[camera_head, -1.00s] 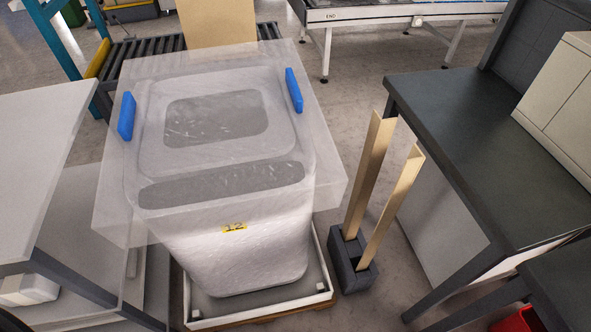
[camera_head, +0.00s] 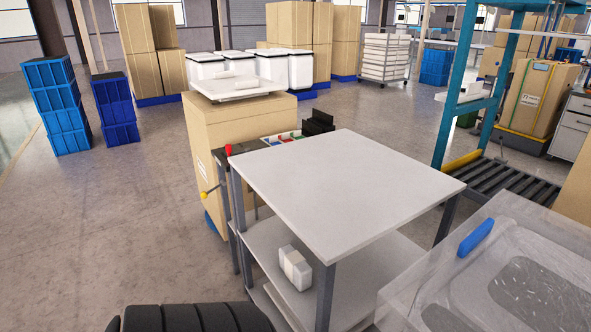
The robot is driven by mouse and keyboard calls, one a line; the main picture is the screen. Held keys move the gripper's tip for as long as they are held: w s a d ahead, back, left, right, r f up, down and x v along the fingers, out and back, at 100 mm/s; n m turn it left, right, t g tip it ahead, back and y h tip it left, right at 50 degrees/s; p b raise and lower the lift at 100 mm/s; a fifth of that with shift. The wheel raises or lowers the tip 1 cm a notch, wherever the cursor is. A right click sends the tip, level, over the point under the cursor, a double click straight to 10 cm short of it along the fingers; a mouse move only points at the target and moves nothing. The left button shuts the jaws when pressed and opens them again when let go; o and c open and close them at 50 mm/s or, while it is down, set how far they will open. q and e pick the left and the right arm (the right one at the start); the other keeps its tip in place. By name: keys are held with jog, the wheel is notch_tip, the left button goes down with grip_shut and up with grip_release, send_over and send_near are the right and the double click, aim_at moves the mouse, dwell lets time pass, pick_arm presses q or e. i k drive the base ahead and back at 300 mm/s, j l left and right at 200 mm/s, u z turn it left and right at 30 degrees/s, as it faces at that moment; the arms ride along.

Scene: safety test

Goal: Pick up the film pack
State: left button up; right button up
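A small white pack (camera_head: 295,268) with a greyish band lies on the lower shelf of the white-topped table. I cannot tell for sure that it is the film pack. The tabletop above it (camera_head: 340,185) is bare. A shelf-side leg of the table stands just right of the pack. Neither of my grippers shows; a dark ribbed part at the bottom edge appears to be my own arm.
A bin under a clear sheet (camera_head: 400,300) with a blue clip (camera_head: 475,238) stands close on the right. A big cardboard box (camera_head: 215,130) with a white tray (camera_head: 238,88) is behind the table.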

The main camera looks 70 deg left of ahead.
aim_at(294, 267)
jog(key=u, duration=2.2)
